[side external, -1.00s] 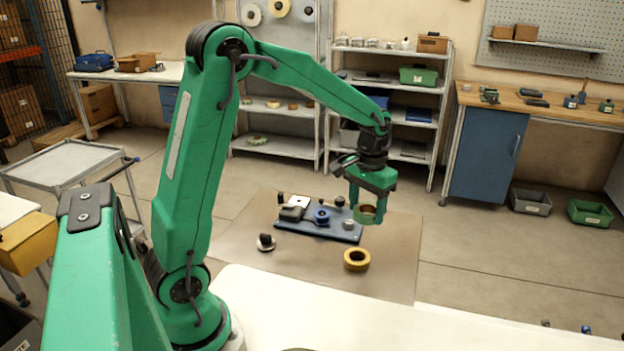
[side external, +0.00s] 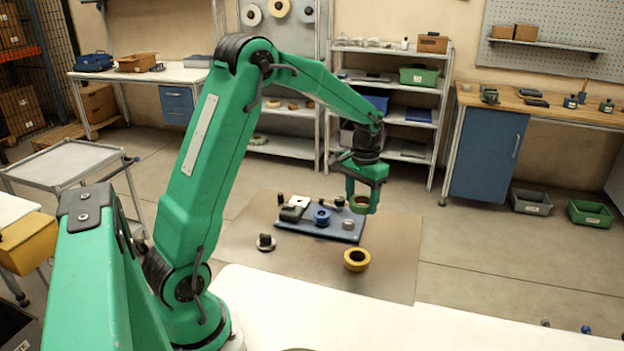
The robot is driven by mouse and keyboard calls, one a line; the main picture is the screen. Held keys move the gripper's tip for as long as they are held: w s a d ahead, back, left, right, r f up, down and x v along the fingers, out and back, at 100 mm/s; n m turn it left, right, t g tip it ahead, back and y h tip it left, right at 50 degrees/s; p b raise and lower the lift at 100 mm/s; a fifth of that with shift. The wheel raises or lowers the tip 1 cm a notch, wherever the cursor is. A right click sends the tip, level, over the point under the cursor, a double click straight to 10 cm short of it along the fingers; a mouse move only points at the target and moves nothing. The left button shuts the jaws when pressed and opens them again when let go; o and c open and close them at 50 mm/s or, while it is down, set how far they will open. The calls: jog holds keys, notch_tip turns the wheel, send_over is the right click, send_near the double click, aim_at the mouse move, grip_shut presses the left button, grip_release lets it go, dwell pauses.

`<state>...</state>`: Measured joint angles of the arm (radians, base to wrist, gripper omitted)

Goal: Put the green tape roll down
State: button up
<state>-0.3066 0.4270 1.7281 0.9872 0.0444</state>
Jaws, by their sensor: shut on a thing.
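The green tape roll (side external: 360,209) hangs between the fingers of my gripper (side external: 361,203), its brown inner ring showing. My gripper is shut on it and points down. The roll appears over the back right corner of the blue board (side external: 300,225), which lies on the brown mat (side external: 393,262). The picture does not clearly show how high above the surface the roll is.
A yellow tape roll (side external: 356,259) lies on the mat in front of the board. A blue reel (side external: 322,216) and several small parts are on the board. The mat's right side is clear.

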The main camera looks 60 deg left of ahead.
send_over(348, 222)
notch_tip(348, 222, down, 4)
jog(key=shift+f, duration=0.1)
jog(key=shift+f, duration=1.9)
jog(key=shift+s+f, duration=0.1)
jog(key=shift+f, duration=0.5)
jog(key=o, duration=1)
jog(key=shift+c, duration=0.2)
jog(key=shift+r, duration=0.1)
